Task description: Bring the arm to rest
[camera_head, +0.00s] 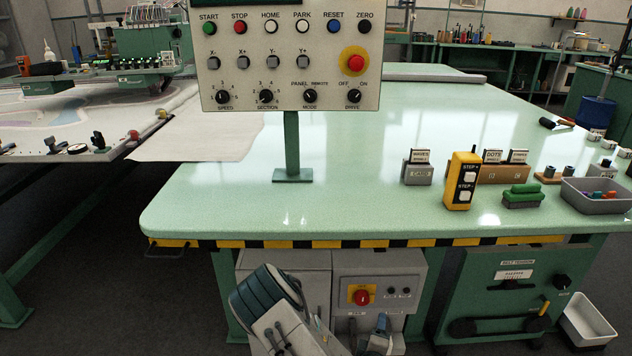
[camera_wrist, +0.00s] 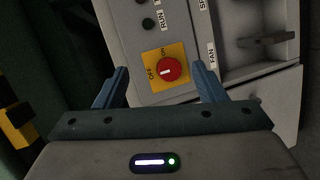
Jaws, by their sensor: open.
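My gripper (camera_wrist: 161,72) is open and empty in the wrist view, its two blue fingers wide apart. Between and beyond the fingers is a red rotary switch (camera_wrist: 170,69) on a yellow plate marked OFF and ON. The fingers are on either side of it in the picture; I cannot tell the exact distance, but no contact shows. In the head view the red switch (camera_head: 361,297) is on the front of a grey cabinet (camera_head: 345,268) under the table. Part of my arm shows low in the head view, in front of the cabinets.
The green table (camera_head: 370,170) has a striped front edge (camera_head: 330,243) above the cabinet. A control panel (camera_head: 290,75) stands on it. A yellow pendant (camera_head: 462,180) and a grey bin (camera_head: 598,194) are at right. A white bin (camera_head: 588,322) is on the floor.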

